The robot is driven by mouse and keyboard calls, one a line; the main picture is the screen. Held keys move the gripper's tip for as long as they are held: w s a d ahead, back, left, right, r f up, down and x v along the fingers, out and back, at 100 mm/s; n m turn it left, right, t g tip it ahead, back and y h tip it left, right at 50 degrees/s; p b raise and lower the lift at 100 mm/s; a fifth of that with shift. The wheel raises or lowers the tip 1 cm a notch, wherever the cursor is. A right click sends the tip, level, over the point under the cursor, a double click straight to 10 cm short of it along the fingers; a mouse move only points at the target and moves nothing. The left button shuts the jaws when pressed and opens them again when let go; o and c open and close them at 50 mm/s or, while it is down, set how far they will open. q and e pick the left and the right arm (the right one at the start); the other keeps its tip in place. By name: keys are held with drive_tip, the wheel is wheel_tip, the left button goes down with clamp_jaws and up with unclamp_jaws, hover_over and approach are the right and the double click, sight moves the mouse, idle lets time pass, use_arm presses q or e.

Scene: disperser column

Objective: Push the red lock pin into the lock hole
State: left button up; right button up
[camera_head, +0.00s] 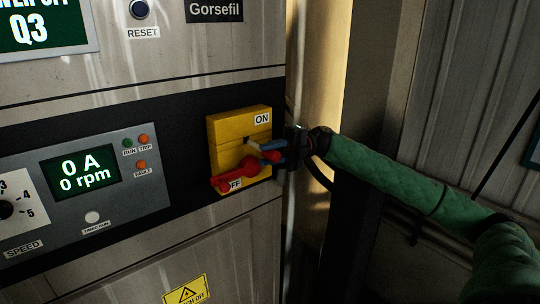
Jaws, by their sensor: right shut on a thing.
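A yellow switch box (225,130) sits on the cabinet front, with an ON label at its top and an OFF label at its bottom. A red handle (236,174) on it slants down and left toward OFF. My right gripper (264,151) reaches in from the right and is shut at the box's right side, with its blue fingers around a small red part, which looks like the lock pin (272,157). The fingers hide much of the pin. The lock hole cannot be made out. My left gripper is out of view.
A control panel (122,140) with a display reading 0 A and 0 rpm, small lamps and a speed knob (6,209) is left of the switch box. The cabinet's right edge is close behind my gripper. A yellow warning label (187,291) is below.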

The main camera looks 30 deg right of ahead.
use_arm(q)
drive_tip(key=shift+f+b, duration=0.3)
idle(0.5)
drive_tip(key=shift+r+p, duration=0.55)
drive_tip(key=shift+p, duration=0.05)
use_arm(e)
drive_tip(key=shift+w+a, duration=0.15)
drive_tip(key=shift+w, duration=2.2)
drive_tip(key=o, duration=1.1)
drive_tip(key=shift+c, duration=0.2)
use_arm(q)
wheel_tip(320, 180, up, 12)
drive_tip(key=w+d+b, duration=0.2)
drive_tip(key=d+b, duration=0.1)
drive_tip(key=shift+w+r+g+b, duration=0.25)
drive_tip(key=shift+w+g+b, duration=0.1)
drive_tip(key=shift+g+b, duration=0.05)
use_arm(e)
drive_tip(key=d, duration=0.7)
drive_tip(key=shift+w+d+f, duration=0.3)
drive_tip(key=shift+d+f, duration=0.05)
drive_tip(key=shift+f, duration=0.05)
